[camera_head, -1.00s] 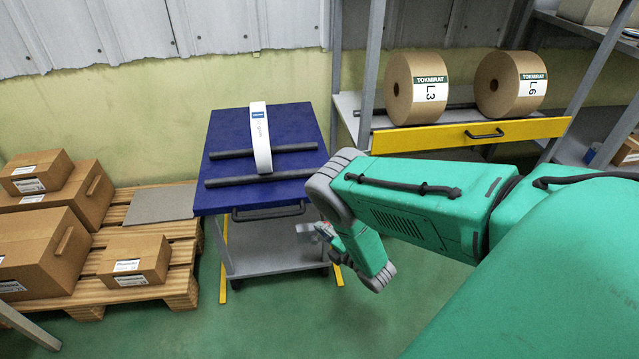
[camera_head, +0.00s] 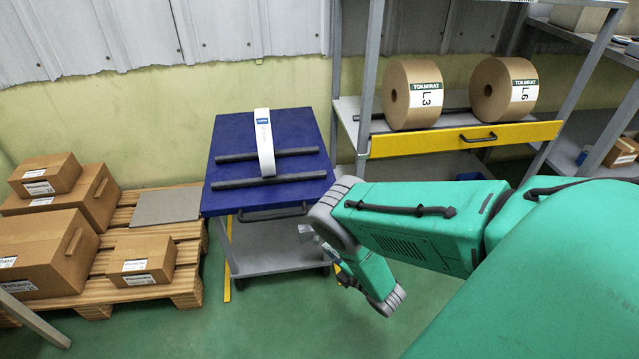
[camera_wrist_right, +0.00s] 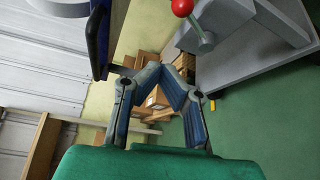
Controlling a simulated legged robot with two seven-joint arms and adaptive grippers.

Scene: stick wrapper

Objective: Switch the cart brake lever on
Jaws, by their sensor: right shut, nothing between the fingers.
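The cart (camera_head: 270,248) has a blue top and a grey lower shelf and stands in the middle of the head view. A red ball knob on a short metal lever (camera_wrist_right: 183,7) shows at the top of the right wrist view, beside the grey cart shelf (camera_wrist_right: 255,50). The lever is cut off by the frame edge. My right gripper (camera_wrist_right: 166,72) is shut and empty, with its fingertips apart from the knob in that picture. In the head view my right arm hides most of the gripper, beside the cart's right side. My left gripper is not in view.
Two dark bars and a white curved strip (camera_head: 264,145) lie on the cart top. A pallet (camera_head: 190,290) with cardboard boxes is at the left. A rack with a yellow drawer front (camera_head: 465,138) and two brown rolls is behind my arm. Green floor is clear in front of the cart.

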